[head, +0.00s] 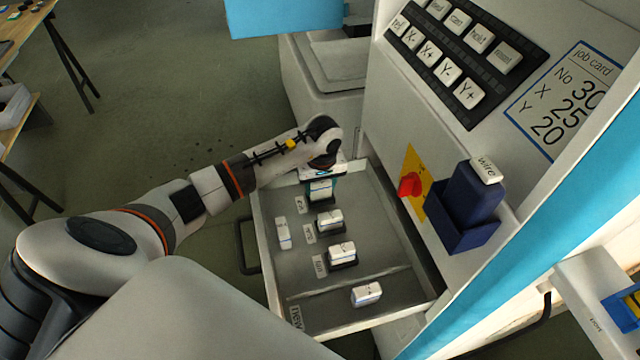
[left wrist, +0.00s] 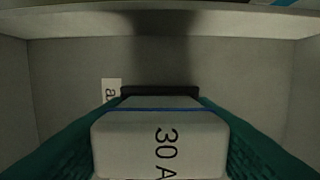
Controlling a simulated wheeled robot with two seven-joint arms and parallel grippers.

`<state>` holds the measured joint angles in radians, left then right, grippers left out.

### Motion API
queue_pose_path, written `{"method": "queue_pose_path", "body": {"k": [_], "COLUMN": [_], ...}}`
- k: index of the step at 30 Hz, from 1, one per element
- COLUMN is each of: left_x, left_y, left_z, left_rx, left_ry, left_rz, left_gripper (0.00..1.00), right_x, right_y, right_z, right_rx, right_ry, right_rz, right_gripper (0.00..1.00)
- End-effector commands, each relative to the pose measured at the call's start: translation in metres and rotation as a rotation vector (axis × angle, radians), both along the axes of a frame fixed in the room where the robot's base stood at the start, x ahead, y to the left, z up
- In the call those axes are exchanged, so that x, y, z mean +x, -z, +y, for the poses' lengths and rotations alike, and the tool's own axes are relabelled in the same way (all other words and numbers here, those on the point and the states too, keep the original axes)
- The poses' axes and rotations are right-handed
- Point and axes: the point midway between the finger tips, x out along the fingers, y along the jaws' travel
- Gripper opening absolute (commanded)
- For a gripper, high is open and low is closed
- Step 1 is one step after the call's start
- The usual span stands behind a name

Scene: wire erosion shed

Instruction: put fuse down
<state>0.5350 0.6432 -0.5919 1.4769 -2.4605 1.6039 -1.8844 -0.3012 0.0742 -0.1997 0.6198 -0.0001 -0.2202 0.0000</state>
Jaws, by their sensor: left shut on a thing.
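My left gripper (head: 321,178) is in the far end of the open drawer, pointing down. It is shut on a white fuse (left wrist: 160,143) marked "30 A", between teal finger pads in the left wrist view. The fuse shows below the gripper in the head view (head: 320,188). A black holder (left wrist: 160,91) is just beyond the fuse, beside a label (left wrist: 111,91) starting with "a". I cannot tell whether the fuse is fully seated. My right gripper is not in view.
In the drawer (head: 258,215), white fuses sit in two black holders (head: 330,219) (head: 342,254). A red switch (head: 410,185) and blue box (head: 465,215) are on the machine.

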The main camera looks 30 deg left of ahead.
Motion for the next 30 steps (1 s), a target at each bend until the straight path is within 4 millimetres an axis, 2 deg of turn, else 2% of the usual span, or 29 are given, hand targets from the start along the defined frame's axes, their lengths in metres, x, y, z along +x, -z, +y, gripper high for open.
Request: {"method": "queue_pose_path", "body": {"k": [8, 9, 12, 23, 26, 30], "left_x": [0.0, 0.0, 0.0, 0.0, -0.001, -0.001], "left_y": [0.005, 0.005, 0.005, 0.0, -0.01, -0.035], "left_z": [0.001, 0.001, 0.0, 0.0, -0.001, -0.001], "left_rx": [0.001, 0.001, 0.001, 0.0, -0.002, 0.003], "left_ry": [-0.001, -0.001, -0.001, -0.001, 0.0, 0.002], "left_rz": [-0.001, 0.0, 0.0, 0.0, 0.001, -0.005], "left_gripper": [0.27, 0.57, 0.72, 0.72, 0.72, 0.72], "right_x": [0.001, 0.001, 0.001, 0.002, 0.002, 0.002], "right_y": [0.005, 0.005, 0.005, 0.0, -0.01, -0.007], "right_z": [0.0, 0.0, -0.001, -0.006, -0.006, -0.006], "right_rx": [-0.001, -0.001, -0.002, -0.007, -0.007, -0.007], "right_ry": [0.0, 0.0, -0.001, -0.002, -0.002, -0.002], "right_rz": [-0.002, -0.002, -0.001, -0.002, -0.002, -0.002], "right_gripper": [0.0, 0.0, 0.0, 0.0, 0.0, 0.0]}}
